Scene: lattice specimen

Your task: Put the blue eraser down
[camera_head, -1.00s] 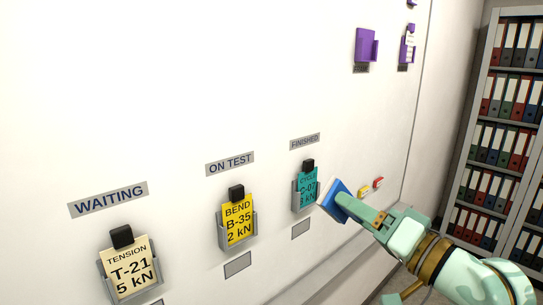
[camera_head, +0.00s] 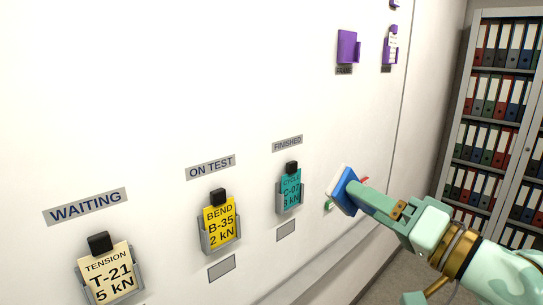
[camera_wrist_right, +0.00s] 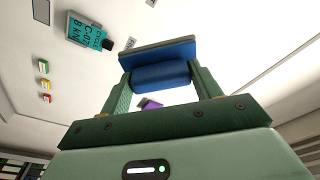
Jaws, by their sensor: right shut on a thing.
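The blue eraser (camera_head: 343,189), with a pale face toward the board, is held in my right gripper (camera_head: 356,194). In the right wrist view the eraser (camera_wrist_right: 160,75) sits between the two green fingers of the gripper (camera_wrist_right: 162,84), which are shut on it. It is in front of the whiteboard (camera_head: 160,90), right of the teal card; I cannot tell whether it touches the board. A ledge (camera_head: 335,262) runs along the board's lower edge, below the eraser. My left gripper is not in view.
Card holders with a cream card (camera_head: 108,275), a yellow card (camera_head: 220,224) and a teal card (camera_head: 290,191) hang on the board. Small coloured magnets (camera_wrist_right: 45,83) are beside the eraser, partly hidden in the head view. Purple holders (camera_head: 347,46) are higher. Binder shelves (camera_head: 490,130) stand right.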

